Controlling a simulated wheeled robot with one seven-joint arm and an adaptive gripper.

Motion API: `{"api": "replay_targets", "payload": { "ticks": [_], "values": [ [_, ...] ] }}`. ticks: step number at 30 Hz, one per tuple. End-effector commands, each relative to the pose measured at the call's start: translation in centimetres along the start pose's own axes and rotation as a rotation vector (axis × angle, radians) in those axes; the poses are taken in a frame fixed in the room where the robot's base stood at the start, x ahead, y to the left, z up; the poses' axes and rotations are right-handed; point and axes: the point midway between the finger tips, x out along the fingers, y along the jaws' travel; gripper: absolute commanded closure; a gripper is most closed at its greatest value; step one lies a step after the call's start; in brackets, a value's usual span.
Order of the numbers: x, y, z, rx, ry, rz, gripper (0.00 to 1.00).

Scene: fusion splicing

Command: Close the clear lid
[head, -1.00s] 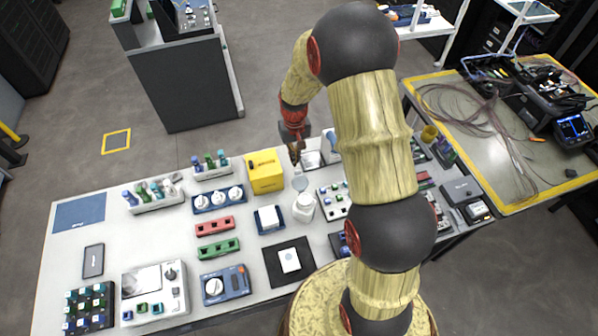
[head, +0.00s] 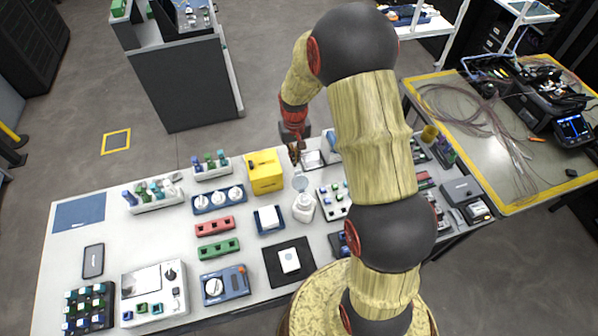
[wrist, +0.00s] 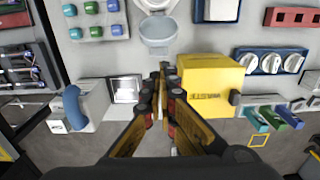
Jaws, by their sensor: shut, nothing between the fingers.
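A white container (head: 304,207) stands upright near the middle of the table. Its round clear lid (head: 300,184) is hinged open and sticks out on the far side. In the wrist view the pale, see-through lid (wrist: 157,36) hangs open from the container (wrist: 157,5), which is cut off by the top edge. My gripper (head: 294,156) is beyond the lid, by the table's far edge. In the wrist view its fingertips (wrist: 164,70) are together, empty and just below the lid's rim, with a small gap seeming to remain.
A yellow box (head: 265,172) stands close beside my gripper, on the right in the wrist view (wrist: 208,82). A small device with a pale panel (head: 313,160) is on the other side. Trays, a rack of blue and green caps and a blue-handled item crowd the table.

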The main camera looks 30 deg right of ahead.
Motion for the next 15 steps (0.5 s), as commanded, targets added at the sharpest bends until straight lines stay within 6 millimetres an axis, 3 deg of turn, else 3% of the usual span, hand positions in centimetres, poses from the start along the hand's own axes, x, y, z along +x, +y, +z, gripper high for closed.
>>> {"api": "replay_targets", "payload": {
  "ticks": [15],
  "values": [
    [2.0,0.0,0.0,0.0,0.0,0.0,1.0]
  ]
}}
